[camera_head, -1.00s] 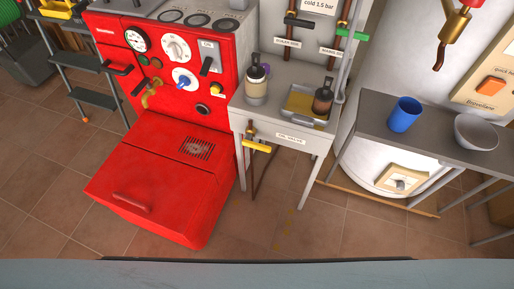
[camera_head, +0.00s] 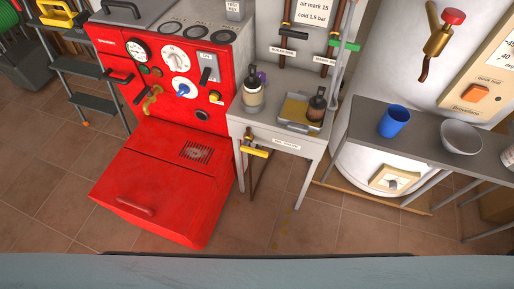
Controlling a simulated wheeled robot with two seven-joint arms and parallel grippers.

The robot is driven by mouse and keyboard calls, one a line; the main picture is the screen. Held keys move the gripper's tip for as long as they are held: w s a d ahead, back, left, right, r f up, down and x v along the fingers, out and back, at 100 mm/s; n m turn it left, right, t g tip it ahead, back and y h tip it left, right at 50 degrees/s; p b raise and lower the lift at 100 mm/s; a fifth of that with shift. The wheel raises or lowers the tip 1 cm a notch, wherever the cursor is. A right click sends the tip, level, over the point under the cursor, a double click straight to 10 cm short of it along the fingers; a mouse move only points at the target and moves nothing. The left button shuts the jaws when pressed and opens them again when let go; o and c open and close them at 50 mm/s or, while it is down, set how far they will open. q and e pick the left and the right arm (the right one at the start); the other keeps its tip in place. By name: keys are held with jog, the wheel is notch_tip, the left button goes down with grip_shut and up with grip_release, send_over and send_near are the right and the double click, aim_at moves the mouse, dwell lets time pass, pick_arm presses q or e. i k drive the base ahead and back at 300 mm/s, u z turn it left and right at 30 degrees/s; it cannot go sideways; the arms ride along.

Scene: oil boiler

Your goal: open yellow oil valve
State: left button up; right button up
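The yellow oil valve (camera_head: 254,152) is a yellow handle on a copper-coloured pipe at the front of a small grey table. It hangs just below the tabletop, next to the red boiler's right side. The handle looks roughly horizontal, tilted slightly down to the right. A label (camera_head: 286,144) on the table's front edge is beside it, too small to read clearly now. Neither of my grippers shows in the head view.
The red boiler (camera_head: 160,183) juts forward left of the valve. The grey table (camera_head: 312,146) holds a pump bottle (camera_head: 253,93) and a tray (camera_head: 289,124) with a dark bottle (camera_head: 315,106). A shelf (camera_head: 420,148) at right bears a blue cup (camera_head: 394,121) and bowl (camera_head: 461,137). Floor in front is clear.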

aim_at(244, 148)
jog(key=z, duration=1.65)
jog(key=k, duration=1.35)
jog(key=u, duration=1.5)
jog(key=i, duration=1)
